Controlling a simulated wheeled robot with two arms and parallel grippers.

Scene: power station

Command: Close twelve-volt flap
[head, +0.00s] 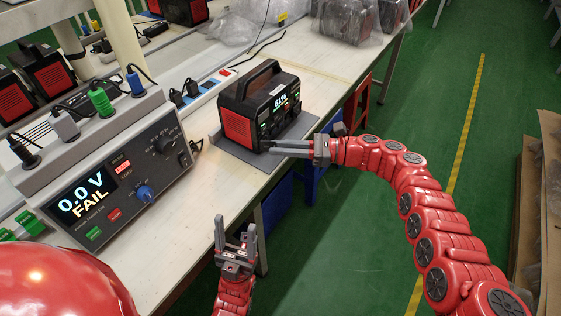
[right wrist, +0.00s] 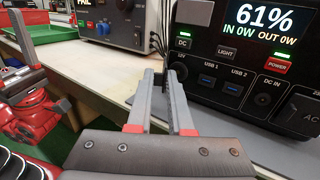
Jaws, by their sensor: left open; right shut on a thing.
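The black and red power station (head: 260,105) stands on a grey mat on the workbench. In the right wrist view its front panel (right wrist: 262,62) shows a lit 61% screen, with buttons and USB ports below. My right gripper (head: 274,148) reaches its lower front from the right. In the right wrist view the fingers of my right gripper (right wrist: 161,76) point at the 12V corner, shut on a small dark part, seemingly the twelve-volt flap (right wrist: 179,70). The fingers largely hide it, so its angle is unclear. My left gripper (head: 236,226) is open and empty, beside the bench's front edge.
A grey tester (head: 128,180) reading 0.0 V FAIL stands left of the power station on the bench (head: 225,180). A socket strip with plugs is behind it. Wrapped units (head: 345,20) stand at the far end. Green floor (head: 340,240) is open in front of the bench.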

